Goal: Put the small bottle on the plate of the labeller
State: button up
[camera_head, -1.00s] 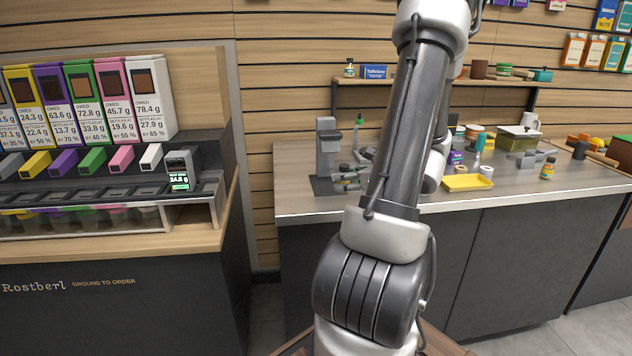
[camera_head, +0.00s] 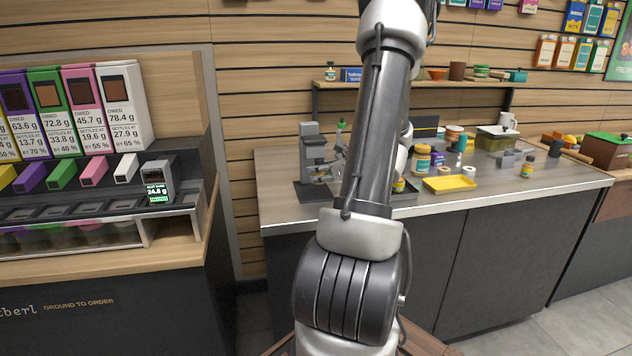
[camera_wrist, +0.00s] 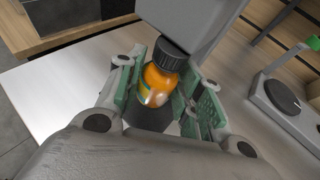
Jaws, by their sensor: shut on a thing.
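The small bottle (camera_wrist: 158,82) is orange with a black cap. In the wrist view it is between the green-padded fingers of my gripper (camera_wrist: 160,92), which is shut on it. The bottle looks close to the grey column of a device (camera_wrist: 193,25), which I take to be the labeller. A dark surface shows below the bottle, and I cannot tell whether they touch. In the head view the labeller (camera_head: 311,145) is a grey upright on a dark base, left of my arm. My gripper beside it is small and unclear there.
A round dark disc on a grey base (camera_wrist: 283,97) lies to the right in the wrist view. On the counter, another small bottle (camera_head: 398,185), a larger jar (camera_head: 421,160) and a yellow tray (camera_head: 449,184) stand right of my arm. The front counter edge is clear.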

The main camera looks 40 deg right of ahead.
jog(key=shift+w, duration=0.7)
jog(key=f, duration=0.1)
jog(key=w+f, duration=0.1)
jog(key=f, duration=0.1)
jog(key=shift+a+f, duration=0.1)
jog(key=shift+f, duration=0.15)
jog(key=shift+f, duration=0.15)
jog(key=o, duration=1.1)
